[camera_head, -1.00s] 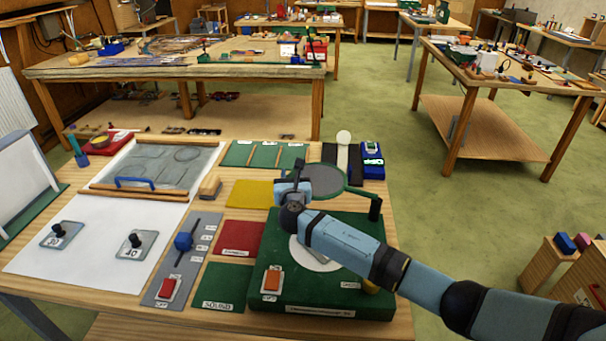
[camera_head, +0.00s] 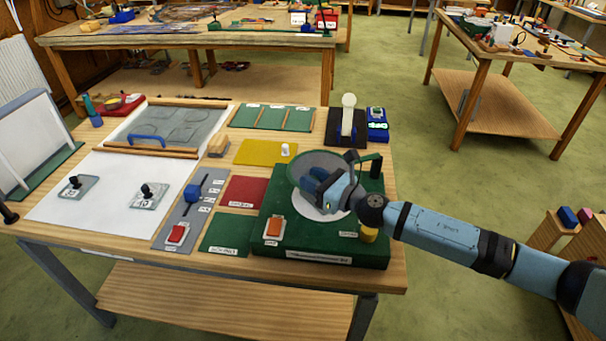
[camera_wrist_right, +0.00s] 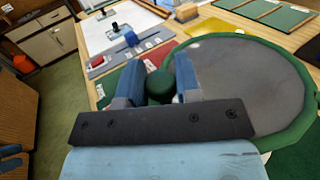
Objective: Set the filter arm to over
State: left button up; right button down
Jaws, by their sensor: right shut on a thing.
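The filter arm's grey round disc with a green rim (camera_head: 335,160) sits at the back of the green box (camera_head: 268,195). The disc overlaps the back part of the white circle (camera_head: 322,215) on the box top, whose front part stays uncovered. My right gripper (camera_head: 312,184) is at the disc's near left rim. In the right wrist view, its blue fingers are shut on a dark green knob (camera_wrist_right: 159,86) beside the disc (camera_wrist_right: 240,85).
An orange switch (camera_head: 274,228) stands at the box's front left and a yellow knob (camera_head: 369,234) at its front right. A red panel (camera_head: 243,192), a yellow panel (camera_head: 258,152) and a grey slider board (camera_head: 182,215) lie left of the box. A small white cylinder (camera_head: 285,150) stands on the yellow panel.

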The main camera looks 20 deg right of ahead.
pick_arm(q)
jog(key=f+b, duration=0.2)
jog(key=f, duration=0.1)
jog(key=shift+a, duration=0.2)
pick_arm(e)
jog(key=s+n+g+y, duration=0.1)
jog(key=s+d+y, duration=0.1)
jog(key=s, duration=0.1)
jog(key=shift+d+f+n+g, duration=0.1)
jog(key=shift+d+n+g, duration=0.05)
jog(key=shift+n+g, duration=0.25)
jog(key=c, duration=1)
grip_release()
jog(key=shift+s, duration=0.1)
jog(key=shift+c, duration=0.2)
jog(key=shift+o, duration=0.8)
jog(key=shift+d, duration=0.1)
pick_arm(q)
jog(key=shift+s, duration=0.1)
pick_arm(e)
jog(key=shift+s, duration=0.1)
pick_arm(q)
jog(key=shift+f, duration=0.1)
